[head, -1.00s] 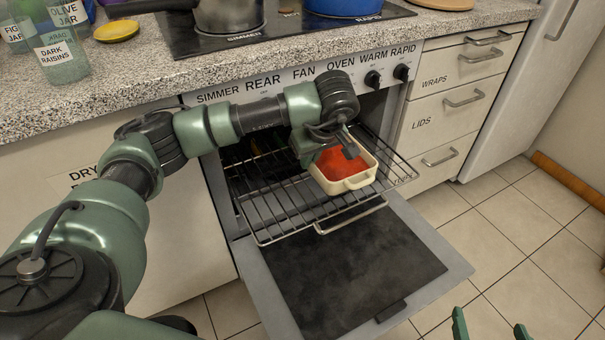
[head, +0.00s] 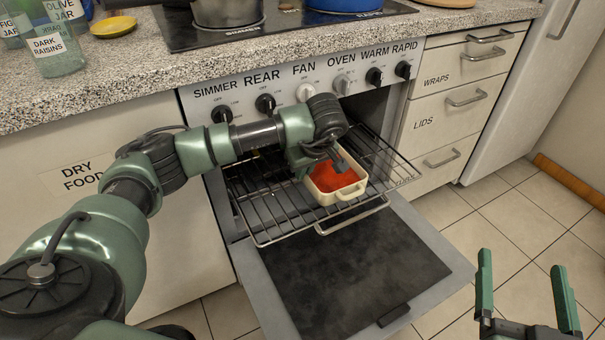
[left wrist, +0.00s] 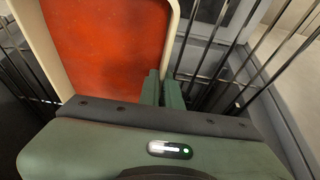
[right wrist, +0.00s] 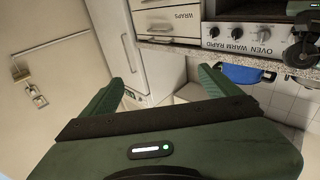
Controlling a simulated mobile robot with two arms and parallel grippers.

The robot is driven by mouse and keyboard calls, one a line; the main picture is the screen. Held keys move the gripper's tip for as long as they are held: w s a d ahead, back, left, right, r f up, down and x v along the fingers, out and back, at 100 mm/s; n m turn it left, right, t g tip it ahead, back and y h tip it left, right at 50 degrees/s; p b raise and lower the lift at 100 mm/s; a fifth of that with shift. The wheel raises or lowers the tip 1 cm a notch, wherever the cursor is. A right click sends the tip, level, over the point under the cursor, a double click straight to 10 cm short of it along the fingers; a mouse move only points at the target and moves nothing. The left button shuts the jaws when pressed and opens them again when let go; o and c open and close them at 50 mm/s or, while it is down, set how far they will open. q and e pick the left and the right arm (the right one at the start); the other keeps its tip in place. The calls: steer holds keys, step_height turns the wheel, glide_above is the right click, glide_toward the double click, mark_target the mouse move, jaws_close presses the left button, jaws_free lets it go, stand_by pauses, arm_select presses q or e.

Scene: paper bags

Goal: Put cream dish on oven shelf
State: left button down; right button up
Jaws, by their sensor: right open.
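The cream dish (head: 348,195), a rectangular dish with red-orange contents, is over the pulled-out wire oven shelf (head: 262,225) near its right side. It looks level and at the shelf's height; I cannot tell whether it rests fully on the bars. My left gripper (head: 340,161) is at the dish's rim. In the left wrist view its two fingers (left wrist: 161,88) are close together with the dish wall (left wrist: 170,40) between them. My right gripper (head: 522,268) is open and empty above the floor at the right; its spread fingers also show in the right wrist view (right wrist: 165,90).
The oven door (head: 345,265) hangs open below the shelf. Knobs (head: 265,103) line the panel above. Pots stand on the hob (head: 180,38). Drawers (head: 450,105) are to the right. The shelf's left part is empty, and the tiled floor (head: 500,225) at right is clear.

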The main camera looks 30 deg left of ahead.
arm_select(q)
steer(key=shift+w+a, duration=0.15)
steer(key=shift+a, duration=0.05)
arm_select(e)
steer(key=shift+r+t, duration=0.3)
steer(key=shift+r, duration=0.3)
arm_select(q)
steer(key=c, duration=2)
jaws_free()
steer(key=shift+f, duration=0.15)
steer(key=shift+c, duration=0.2)
steer(key=o, duration=0.4)
arm_select(e)
steer(key=shift+s+r, duration=0.15)
